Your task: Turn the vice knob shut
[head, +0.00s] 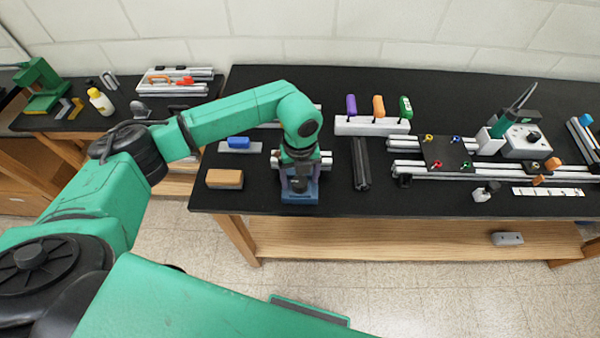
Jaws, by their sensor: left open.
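A small blue vice (300,197) stands at the front edge of the black bench, left of the bench's middle. My left arm reaches in from the left and bends down over it. My left gripper (299,184) is open and points down right at the vice, overlapping it in the picture. The vice knob cannot be made out; the gripper and wrist cover most of the vice. Whether the fingers touch the knob or stand around it cannot be told. My right gripper is not in view.
A brown-topped block (225,179) and a blue piece (238,142) are to the left. A dark bar (360,163) lies to the right. A white rack (372,126) holds coloured-handled tools behind.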

